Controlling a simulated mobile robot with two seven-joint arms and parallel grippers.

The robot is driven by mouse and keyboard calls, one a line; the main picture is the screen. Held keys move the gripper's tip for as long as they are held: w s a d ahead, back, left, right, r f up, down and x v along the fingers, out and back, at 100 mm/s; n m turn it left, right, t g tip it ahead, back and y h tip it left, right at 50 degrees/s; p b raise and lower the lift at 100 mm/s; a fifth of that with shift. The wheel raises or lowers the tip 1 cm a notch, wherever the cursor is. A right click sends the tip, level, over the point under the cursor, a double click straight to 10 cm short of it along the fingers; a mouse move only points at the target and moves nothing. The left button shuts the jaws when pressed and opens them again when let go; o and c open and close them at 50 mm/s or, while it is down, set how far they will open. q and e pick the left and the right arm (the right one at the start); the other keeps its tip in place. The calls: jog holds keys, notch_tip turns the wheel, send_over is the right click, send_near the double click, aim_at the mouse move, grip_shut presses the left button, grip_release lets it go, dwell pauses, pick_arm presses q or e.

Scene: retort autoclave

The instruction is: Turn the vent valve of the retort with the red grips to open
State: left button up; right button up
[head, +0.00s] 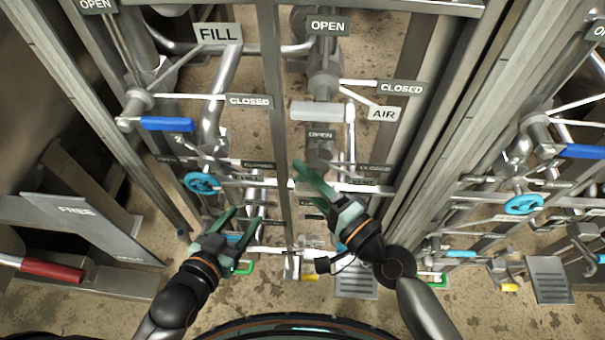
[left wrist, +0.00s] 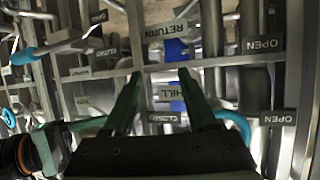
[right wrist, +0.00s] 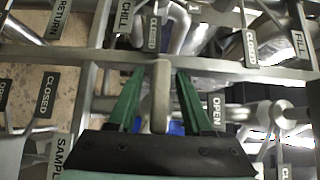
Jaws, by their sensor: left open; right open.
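A red grip (head: 52,270) on a pale bar shows at the far left of the head view, beside a grey panel. I cannot read a vent label on any valve. My left gripper (head: 238,218) is open and empty, low in front of the pipes. In the left wrist view, a blue handle (left wrist: 178,50) shows beyond its fingers. My right gripper (head: 310,187) is open, among the pipes right of the middle post. In the right wrist view, a pale grey bar-like grip (right wrist: 160,92) appears between its open fingers; I cannot tell whether they touch it.
The FILL sign (head: 218,34) marks a blue lever (head: 168,124). The AIR sign (head: 384,114) hangs near a pale grey lever (head: 320,111). A blue handwheel (head: 201,183) sits lower left. Steel posts (head: 273,90) stand close to both arms. Similar valves fill the right side.

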grip_shut()
dwell(0.3)
dwell(0.3)
